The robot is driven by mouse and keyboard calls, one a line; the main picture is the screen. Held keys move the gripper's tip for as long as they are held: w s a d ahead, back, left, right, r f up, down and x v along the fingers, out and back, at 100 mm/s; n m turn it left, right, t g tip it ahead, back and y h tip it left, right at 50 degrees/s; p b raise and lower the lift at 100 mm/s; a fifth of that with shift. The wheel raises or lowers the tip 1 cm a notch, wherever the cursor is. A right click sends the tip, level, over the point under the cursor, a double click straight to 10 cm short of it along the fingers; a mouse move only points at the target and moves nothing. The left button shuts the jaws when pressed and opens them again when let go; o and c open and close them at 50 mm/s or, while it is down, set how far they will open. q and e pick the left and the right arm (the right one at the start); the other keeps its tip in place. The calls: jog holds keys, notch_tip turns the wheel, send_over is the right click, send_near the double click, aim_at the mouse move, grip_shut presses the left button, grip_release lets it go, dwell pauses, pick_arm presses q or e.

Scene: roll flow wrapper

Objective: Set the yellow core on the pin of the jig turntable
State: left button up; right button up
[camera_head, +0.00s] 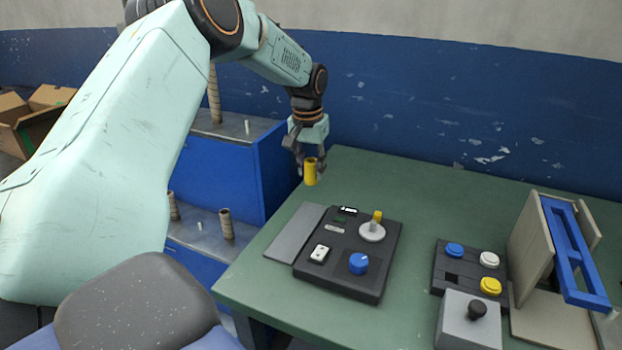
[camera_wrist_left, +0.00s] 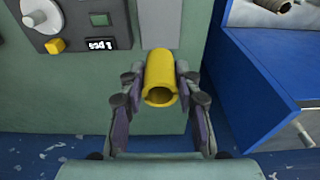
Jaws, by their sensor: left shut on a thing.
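The yellow core (camera_head: 310,174) is a short hollow tube held upright between the fingers of my left gripper (camera_head: 310,163), above the far left edge of the green table. In the left wrist view the yellow core (camera_wrist_left: 161,70) sits between both fingers of my left gripper (camera_wrist_left: 160,84), its open end facing the camera. My right gripper is out of view.
The dark box (camera_head: 340,285) also carries a blue knob (camera_head: 358,263) and a white switch (camera_head: 319,254). A button panel (camera_head: 453,268) and a beige frame with blue bars (camera_head: 572,250) stand at right. Blue shelves with brown tubes (camera_head: 226,224) are at left.

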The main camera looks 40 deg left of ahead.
pick_arm(q)
jog(key=shift+r, duration=0.5)
jog(key=d+r+m+p, duration=0.35)
jog(key=d+p, duration=0.45)
jog(key=d, duration=0.6)
jog(key=d+f+b, duration=0.1)
jog(key=f, duration=0.1)
jog(key=d+f+b, duration=0.1)
jog(key=f+b, duration=0.1)
jog(key=w+d+f+b, duration=0.1)
jog(key=d+f, duration=0.1)
jog(key=shift+f+b, duration=0.1)
jog(key=shift+b, duration=0.2)
jog(key=shift+s, duration=0.1)
jog(key=shift+p, duration=0.5)
